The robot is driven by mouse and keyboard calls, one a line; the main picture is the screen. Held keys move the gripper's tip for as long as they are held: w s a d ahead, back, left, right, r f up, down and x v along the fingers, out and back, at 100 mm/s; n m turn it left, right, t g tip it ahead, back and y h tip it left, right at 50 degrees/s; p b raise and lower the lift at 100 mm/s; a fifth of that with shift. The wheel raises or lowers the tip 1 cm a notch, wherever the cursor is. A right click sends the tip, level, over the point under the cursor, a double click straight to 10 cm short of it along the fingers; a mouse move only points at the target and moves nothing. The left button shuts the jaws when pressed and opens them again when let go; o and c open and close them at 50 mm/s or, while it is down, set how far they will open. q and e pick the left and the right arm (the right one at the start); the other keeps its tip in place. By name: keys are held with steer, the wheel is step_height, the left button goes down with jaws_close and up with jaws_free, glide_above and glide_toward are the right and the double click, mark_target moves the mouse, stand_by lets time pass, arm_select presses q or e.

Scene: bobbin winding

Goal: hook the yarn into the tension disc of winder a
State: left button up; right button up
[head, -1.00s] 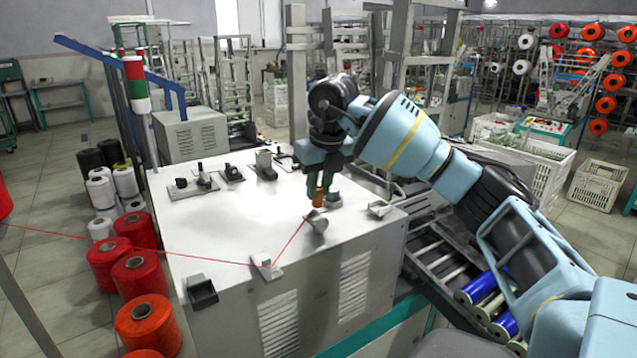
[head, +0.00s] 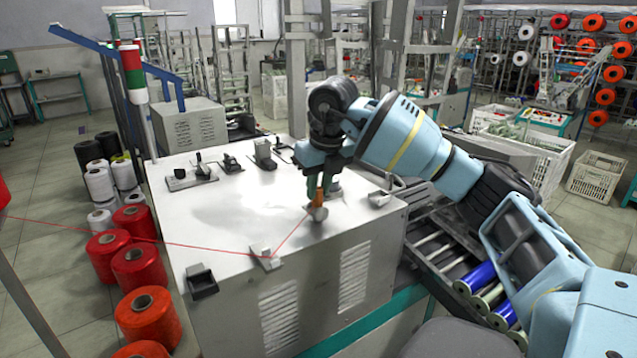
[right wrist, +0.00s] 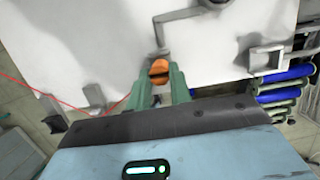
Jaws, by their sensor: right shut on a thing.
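The red yarn (head: 120,238) runs from the left edge, over the pale white bench, to a small grey guide (head: 265,258) near the bench's front edge, then slants up to my right gripper (head: 320,190). My right gripper is shut on an orange piece (right wrist: 159,70) at the yarn's end. It is just above a small grey metal fitting (head: 318,213), which looks like the tension disc. The head view does not settle whether they touch. In the right wrist view, a bent grey fitting (right wrist: 165,38) stands directly beyond the orange piece. My left gripper is not in view.
Another grey fitting (head: 379,198) stands to the right on the bench (head: 225,220). Black devices (head: 190,175) line its back, and a black holder (head: 200,283) hangs at the front left corner. Red cones (head: 135,268) stand at left. Rollers with blue bobbins (head: 480,277) are at right.

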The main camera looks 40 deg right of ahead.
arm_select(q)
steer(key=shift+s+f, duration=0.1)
arm_select(e)
steer(key=shift+f, duration=0.35)
steer(key=shift+d, duration=0.15)
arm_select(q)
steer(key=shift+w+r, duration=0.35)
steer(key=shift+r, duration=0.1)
arm_select(e)
steer(key=shift+s+d+r, duration=0.1)
steer(key=shift+s+d, duration=0.05)
steer(key=shift+d, duration=0.6)
steer(key=shift+s+d+r, duration=0.1)
steer(key=shift+s+d, duration=0.1)
steer(key=shift+d, duration=0.6)
steer(key=shift+s+d, duration=0.15)
steer(key=shift+d, duration=0.6)
